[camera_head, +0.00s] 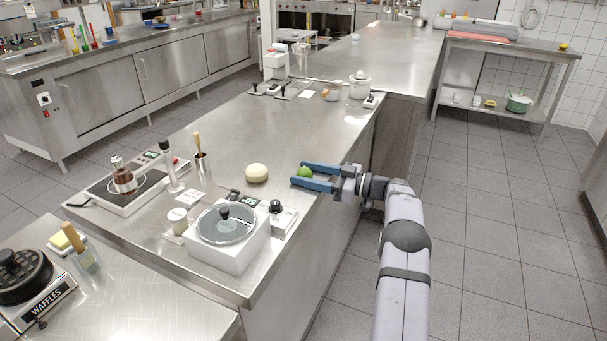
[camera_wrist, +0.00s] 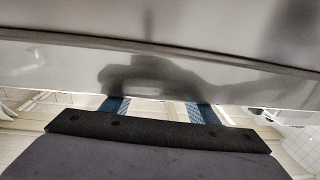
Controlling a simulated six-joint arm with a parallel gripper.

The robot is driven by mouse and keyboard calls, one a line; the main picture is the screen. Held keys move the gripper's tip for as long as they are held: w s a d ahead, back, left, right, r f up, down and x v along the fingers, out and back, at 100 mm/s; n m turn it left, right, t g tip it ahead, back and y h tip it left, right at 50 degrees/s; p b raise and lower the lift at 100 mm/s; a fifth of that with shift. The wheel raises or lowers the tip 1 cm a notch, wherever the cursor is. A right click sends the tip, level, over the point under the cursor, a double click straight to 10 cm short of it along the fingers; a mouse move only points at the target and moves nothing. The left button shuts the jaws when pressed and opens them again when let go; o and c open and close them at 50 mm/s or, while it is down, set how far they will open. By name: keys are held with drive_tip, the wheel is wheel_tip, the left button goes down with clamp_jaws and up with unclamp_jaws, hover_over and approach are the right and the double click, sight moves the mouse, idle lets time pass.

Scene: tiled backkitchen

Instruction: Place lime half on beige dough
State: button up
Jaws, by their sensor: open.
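The lime half (camera_head: 305,171), small and green, shows in the head view near the right edge of the steel counter. My gripper (camera_head: 298,174) has its two blue fingers apart, one on either side of the lime half in the picture; whether they touch it I cannot tell. The beige dough (camera_head: 257,173) is a pale round lump on the counter, a short way left of the fingertips. In the wrist view my blue fingers (camera_wrist: 158,108) are also apart, with grey metal and a dark shadow beyond them. Neither lime nor dough shows there.
In front of the dough stand a white appliance with a round lid (camera_head: 228,225) and a small device with a black knob (camera_head: 277,213). A scale with a brown-filled vessel (camera_head: 124,177) and a utensil cup (camera_head: 201,162) stand left. The counter (camera_head: 285,130) behind the dough is clear.

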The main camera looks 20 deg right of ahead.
drive_tip(key=shift+o, duration=0.5)
drive_tip(key=b+v, duration=0.1)
drive_tip(key=v, duration=1)
drive_tip(key=shift+r, duration=0.1)
drive_tip(key=w+d+r+m+t+h+p, duration=0.2)
drive_tip(key=w+d+r+m+h+p, duration=0.35)
drive_tip(key=w+r+h, duration=0.3)
drive_tip(key=w+d+r+m+t+h+p, duration=0.3)
drive_tip(key=w+d+r+m+h+p, duration=0.25)
drive_tip(key=w+r+h, duration=0.35)
drive_tip(key=s+a+f+g+y+p, duration=0.1)
drive_tip(key=s+a+f+g+p, duration=0.3)
drive_tip(key=a, duration=0.3)
drive_tip(key=s+a+f+g+y+p, duration=0.1)
drive_tip(key=s+a+f+g+p, duration=0.1)
drive_tip(key=s+a+g+p, duration=0.25)
drive_tip(key=s+a+f+g+y+p, duration=0.15)
drive_tip(key=s+a+g, duration=0.3)
drive_tip(key=a, duration=0.45)
drive_tip(key=shift+n+t, duration=0.3)
drive_tip(key=shift+t, duration=0.2)
drive_tip(key=shift+s+f+p+x, duration=0.15)
drive_tip(key=shift+p+x, duration=0.5)
drive_tip(key=shift+x, duration=0.7)
drive_tip(key=shift+s+p+x, duration=0.25)
drive_tip(key=shift+p+x, duration=0.4)
drive_tip(key=shift+x, duration=0.7)
drive_tip(key=shift+s+f+p+x, duration=0.15)
drive_tip(key=shift+p+x, duration=0.5)
drive_tip(key=shift+x, duration=0.65)
